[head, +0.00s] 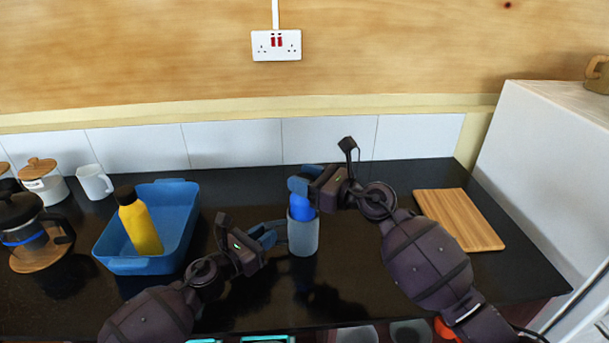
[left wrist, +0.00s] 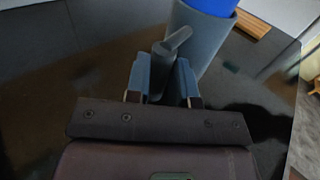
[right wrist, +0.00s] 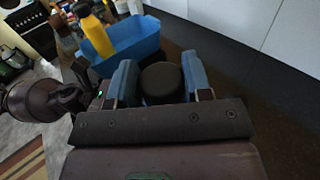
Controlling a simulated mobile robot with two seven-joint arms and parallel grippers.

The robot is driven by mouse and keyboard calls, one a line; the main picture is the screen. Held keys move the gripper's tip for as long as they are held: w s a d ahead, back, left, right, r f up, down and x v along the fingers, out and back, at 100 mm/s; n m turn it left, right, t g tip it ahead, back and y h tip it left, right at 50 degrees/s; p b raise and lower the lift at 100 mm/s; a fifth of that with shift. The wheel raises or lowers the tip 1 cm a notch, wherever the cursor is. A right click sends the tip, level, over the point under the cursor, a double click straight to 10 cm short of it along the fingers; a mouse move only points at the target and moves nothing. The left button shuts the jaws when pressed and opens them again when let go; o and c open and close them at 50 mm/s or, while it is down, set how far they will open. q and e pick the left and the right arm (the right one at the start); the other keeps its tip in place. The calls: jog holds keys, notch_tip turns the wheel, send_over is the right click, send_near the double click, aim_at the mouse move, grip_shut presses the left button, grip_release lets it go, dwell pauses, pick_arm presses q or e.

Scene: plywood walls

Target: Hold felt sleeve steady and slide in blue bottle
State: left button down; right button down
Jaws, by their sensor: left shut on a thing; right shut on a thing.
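The grey felt sleeve (head: 303,238) stands upright on the black counter. It also shows in the left wrist view (left wrist: 200,45), with a tab (left wrist: 168,52) on its side. My left gripper (head: 277,232) is shut on that tab, beside the sleeve. The blue bottle (head: 301,208) is upright with its lower part inside the sleeve's mouth; its blue body shows in the left wrist view (left wrist: 217,5). My right gripper (head: 303,186) is shut on the bottle's top, around the black cap (right wrist: 161,82) seen in the right wrist view. The bottle's bottom is hidden in the sleeve.
A blue tray (head: 183,215) holding a yellow bottle (head: 141,228) stands to the left. A French press (head: 28,228), a white jug (head: 94,182) and a canister (head: 44,184) are further left. A wooden board (head: 459,219) lies at right. Bare counter surrounds the sleeve.

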jog(key=shift+c, duration=2.4)
grip_release()
jog(key=shift+r, duration=4)
pick_arm(q)
jog(key=c, duration=0.9)
grip_release()
